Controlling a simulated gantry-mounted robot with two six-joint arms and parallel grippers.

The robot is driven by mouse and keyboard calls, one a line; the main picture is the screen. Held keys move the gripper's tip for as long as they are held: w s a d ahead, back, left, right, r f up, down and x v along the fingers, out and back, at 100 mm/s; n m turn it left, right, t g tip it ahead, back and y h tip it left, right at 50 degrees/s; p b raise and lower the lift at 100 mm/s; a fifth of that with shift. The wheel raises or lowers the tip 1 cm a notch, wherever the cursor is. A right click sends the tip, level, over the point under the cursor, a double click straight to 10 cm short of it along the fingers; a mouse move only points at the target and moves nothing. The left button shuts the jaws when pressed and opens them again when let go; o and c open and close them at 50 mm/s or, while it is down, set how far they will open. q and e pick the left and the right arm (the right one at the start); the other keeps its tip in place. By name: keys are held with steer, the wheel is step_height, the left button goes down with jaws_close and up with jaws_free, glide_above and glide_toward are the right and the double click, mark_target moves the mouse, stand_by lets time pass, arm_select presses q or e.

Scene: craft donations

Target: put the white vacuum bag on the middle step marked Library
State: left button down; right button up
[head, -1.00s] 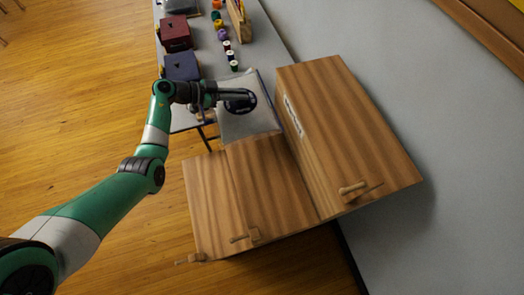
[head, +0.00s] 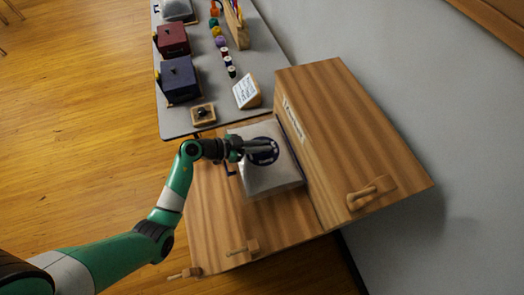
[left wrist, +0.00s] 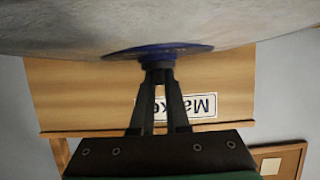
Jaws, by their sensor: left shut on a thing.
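The white vacuum bag (head: 270,182) is a pale, puffy square with a round dark blue valve (head: 264,157). My left gripper (head: 248,148) is shut on the valve side of the bag; the bag also fills the top of the left wrist view (left wrist: 160,25). The bag is over the middle step (head: 285,217) of the wooden stepped stand, beside the riser of the tallest step (head: 345,130). I cannot tell whether it touches the step. No Library label shows. An upside-down label starting "Make" (left wrist: 185,106) is on the tall riser. My right gripper is out of view.
A grey table (head: 190,125) beyond the stand holds a dark blue box (head: 178,80), a maroon box (head: 172,40), several thread spools, a small sign (head: 246,91) and a small wooden tray (head: 203,114). Wooden pegs, including one on the tall step (head: 371,192), stick out from the near side.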

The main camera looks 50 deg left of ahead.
arm_select(q)
step_height(320, 180, down, 4)
steer(key=shift+s+d+r+b, duration=0.1)
steer(key=shift+d+r+b, duration=0.1)
steer(key=shift+b, duration=1.05)
steer(key=shift+a+r, duration=0.1)
steer(key=shift+r, duration=0.1)
steer(key=c, duration=0.9)
jaws_free()
steer(key=p+v, duration=0.5)
steer(key=v, duration=0.7)
steer(key=shift+p, duration=0.4)
steer(key=shift+r, duration=0.1)
